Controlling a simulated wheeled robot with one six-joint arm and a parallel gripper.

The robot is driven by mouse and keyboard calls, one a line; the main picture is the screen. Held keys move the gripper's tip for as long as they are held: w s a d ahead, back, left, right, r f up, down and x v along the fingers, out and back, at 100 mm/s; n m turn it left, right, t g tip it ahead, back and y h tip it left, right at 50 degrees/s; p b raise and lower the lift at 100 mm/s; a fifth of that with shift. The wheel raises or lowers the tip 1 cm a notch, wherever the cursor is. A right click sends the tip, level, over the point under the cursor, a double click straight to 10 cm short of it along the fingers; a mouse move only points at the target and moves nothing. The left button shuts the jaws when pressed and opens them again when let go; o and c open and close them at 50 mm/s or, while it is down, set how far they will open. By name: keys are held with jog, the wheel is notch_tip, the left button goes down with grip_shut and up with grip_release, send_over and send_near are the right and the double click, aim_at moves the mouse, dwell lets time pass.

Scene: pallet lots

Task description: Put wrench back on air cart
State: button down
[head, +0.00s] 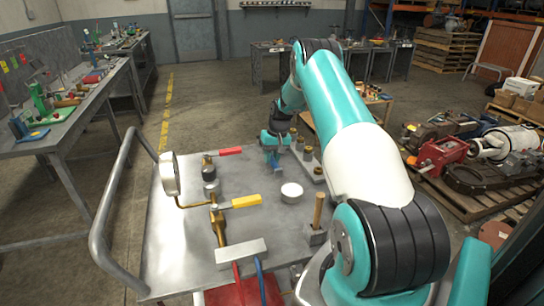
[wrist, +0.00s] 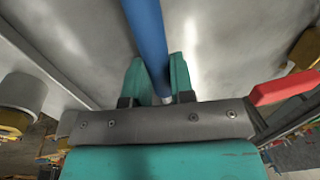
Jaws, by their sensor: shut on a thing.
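My gripper (head: 276,160) is low over the far part of the grey cart top (head: 165,240). In the wrist view its two teal fingers (wrist: 158,72) are shut on a long blue bar (wrist: 148,30), which looks like the wrench's handle. The bar runs up and out of that view, so its far end is hidden there. In the head view the wrench is too small and covered by the gripper to make out clearly. I cannot tell whether it touches the cart top.
On the cart stand a round gauge (head: 169,174), a red-handled valve (head: 230,151), a yellow-handled valve (head: 245,201), a white cylinder (head: 291,192) and a wooden-handled tool (head: 318,210). Brass fittings (head: 308,153) stand right of my gripper. A tubular handle (head: 102,225) edges the left.

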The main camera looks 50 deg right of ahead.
jog(key=shift+f+b, duration=0.35)
jog(key=shift+f, duration=0.15)
dwell(0.3)
jog(key=c, duration=0.9)
grip_release()
notch_tip(320, 180, up, 17)
jog(key=s+d+b, duration=0.1)
jog(key=s+d, duration=0.1)
jog(key=d, duration=0.1)
